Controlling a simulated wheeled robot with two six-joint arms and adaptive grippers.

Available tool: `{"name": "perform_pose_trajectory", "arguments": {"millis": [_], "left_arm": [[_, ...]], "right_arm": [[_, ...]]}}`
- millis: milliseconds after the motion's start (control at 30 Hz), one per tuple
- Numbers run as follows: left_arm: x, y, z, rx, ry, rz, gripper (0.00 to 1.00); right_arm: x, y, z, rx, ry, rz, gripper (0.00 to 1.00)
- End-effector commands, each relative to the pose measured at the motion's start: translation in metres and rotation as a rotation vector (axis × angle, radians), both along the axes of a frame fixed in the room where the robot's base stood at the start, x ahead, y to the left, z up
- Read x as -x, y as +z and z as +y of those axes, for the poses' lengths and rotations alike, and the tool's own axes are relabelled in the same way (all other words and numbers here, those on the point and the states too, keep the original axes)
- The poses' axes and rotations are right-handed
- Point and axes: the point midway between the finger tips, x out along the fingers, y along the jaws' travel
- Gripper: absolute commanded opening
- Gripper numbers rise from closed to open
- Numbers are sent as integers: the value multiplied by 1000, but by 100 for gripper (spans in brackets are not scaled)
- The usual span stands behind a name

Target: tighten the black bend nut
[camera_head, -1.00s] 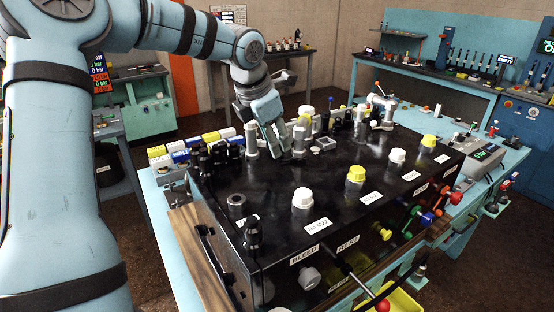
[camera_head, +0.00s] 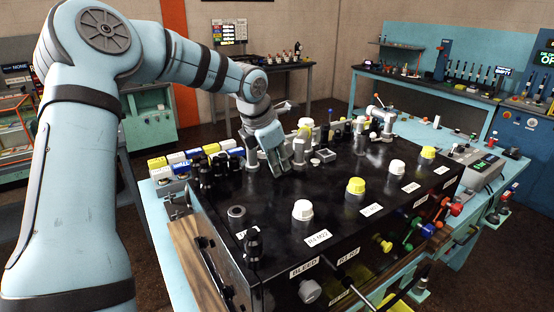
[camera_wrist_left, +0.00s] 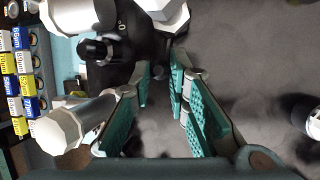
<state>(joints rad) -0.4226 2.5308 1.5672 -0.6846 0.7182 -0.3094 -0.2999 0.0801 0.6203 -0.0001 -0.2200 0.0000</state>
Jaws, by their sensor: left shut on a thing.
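My left gripper (camera_head: 279,168) reaches down onto the back left of the black block (camera_head: 330,195), beside grey fittings. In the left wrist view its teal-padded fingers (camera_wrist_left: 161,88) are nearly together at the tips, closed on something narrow. A dark fitting, which I take for the black bend nut (camera_wrist_left: 146,72), shows at the fingertips. The fingers hide most of it, and its thread and seating cannot be seen. My right gripper is not in view.
Black fittings (camera_head: 207,168) and grey posts (camera_head: 299,152) crowd close around the gripper. White (camera_head: 302,209) and yellow (camera_head: 356,186) caps stand on the block's front part. Labelled boxes (camera_head: 196,155) line the bench's left side. The block's middle top is fairly clear.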

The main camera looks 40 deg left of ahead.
Motion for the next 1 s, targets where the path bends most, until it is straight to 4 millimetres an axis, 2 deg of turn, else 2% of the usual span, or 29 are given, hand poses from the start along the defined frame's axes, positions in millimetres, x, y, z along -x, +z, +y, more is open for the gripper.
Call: {"name": "perform_pose_trajectory", "arguments": {"millis": [200, 233, 367, 667, 767, 1000], "left_arm": [[0, 1, 0, 0, -8, 0, 0], [0, 1, 0, -1, -7, 0, 17], [0, 1, 0, -1, -6, 1, 36], [1, 3, 0, -1, -6, 0, 36], [6, 15, -1, -1, -6, -2, 36], [26, 60, -3, -1, -6, -1, 36]], "right_arm": [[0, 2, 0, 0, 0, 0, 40], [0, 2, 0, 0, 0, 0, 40], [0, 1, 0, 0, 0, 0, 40], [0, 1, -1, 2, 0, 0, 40], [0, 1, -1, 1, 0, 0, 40], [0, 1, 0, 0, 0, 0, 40]]}}
